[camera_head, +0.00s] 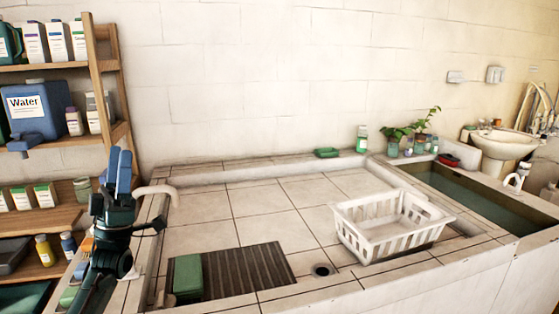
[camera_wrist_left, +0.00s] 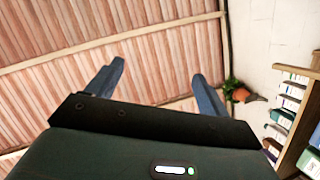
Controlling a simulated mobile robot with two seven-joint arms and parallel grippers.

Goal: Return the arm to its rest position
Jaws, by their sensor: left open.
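My left gripper (camera_head: 119,172) stands at the left of the head view, its blue fingers pointing up, in front of the shelf and the left rim of the tiled washbasin. In the left wrist view my left gripper (camera_wrist_left: 158,85) shows its two fingers apart with nothing between them, against a reddish ribbed ceiling. My left arm comes up from the bottom left edge of the head view. My right gripper is in neither view.
A wooden shelf (camera_head: 98,90) with bottles and a blue water jug (camera_head: 35,112) stands close behind my left arm. The washbasin (camera_head: 240,204) holds a white basket (camera_head: 385,238), a dark ribbed mat (camera_head: 250,268) and a green block (camera_head: 187,275). Its tiled middle is clear.

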